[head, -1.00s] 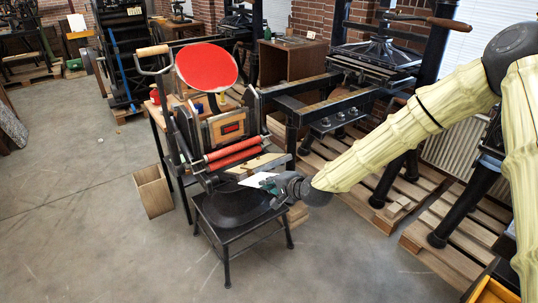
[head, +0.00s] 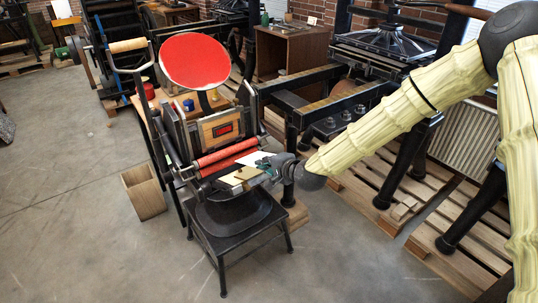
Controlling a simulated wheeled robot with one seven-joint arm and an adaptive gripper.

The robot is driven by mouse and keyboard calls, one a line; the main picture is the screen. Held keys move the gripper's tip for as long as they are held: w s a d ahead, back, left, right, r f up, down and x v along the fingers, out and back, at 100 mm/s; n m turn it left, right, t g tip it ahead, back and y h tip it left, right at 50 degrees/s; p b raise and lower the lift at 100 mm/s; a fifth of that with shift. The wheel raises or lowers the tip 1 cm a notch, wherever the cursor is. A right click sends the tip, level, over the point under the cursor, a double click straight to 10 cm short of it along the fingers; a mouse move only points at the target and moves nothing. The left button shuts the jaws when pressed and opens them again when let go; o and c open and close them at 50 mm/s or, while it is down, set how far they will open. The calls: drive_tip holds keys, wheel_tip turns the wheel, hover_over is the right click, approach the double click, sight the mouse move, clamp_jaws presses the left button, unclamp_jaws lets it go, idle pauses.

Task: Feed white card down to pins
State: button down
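The hand press with a round red ink disc (head: 195,60) and two red rollers (head: 226,157) stands left of centre. Below the rollers is a tilted tan bed (head: 238,181), where the pins are too small to make out. My gripper (head: 268,165) is at the right end of this bed, its fingers pointing left. It appears shut on the white card (head: 254,158), which lies just above or on the bed near the lower roller. I cannot tell whether the card touches the bed or any pin. The fingers partly hide the card.
A black stool (head: 236,226) stands in front of the press. An open wooden box (head: 144,193) sits on the floor to its left. Another black press (head: 376,50) and pallets (head: 360,185) fill the right side. Grey floor is clear at front and left.

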drive_tip(key=b, duration=0.4)
approach(256, 178)
drive_tip(key=shift+w+a, duration=0.95)
drive_tip(key=shift+w, duration=0.65)
drive_tip(key=shift+w+a+f+b, duration=0.15)
drive_tip(key=shift+f+b, duration=0.1)
drive_tip(key=shift+f, duration=0.25)
drive_tip(key=shift+w+a+f+b, duration=0.1)
drive_tip(key=shift+w+f+b, duration=0.1)
drive_tip(key=shift+f, duration=0.35)
drive_tip(key=shift+w+a+f+b, duration=0.3)
drive_tip(key=shift+w+a+f, duration=0.1)
drive_tip(key=shift+w+f, duration=0.05)
drive_tip(key=shift+s+a+f, duration=0.1)
drive_tip(key=shift+s+a, duration=0.15)
drive_tip(key=shift+s, duration=0.05)
drive_tip(key=c, duration=1.6)
unclamp_jaws()
drive_tip(key=shift+w, duration=0.1)
drive_tip(key=shift+o, duration=0.2)
drive_tip(key=shift+w+r, duration=0.1)
drive_tip(key=shift+r, duration=0.15)
drive_tip(key=shift+c, duration=0.4)
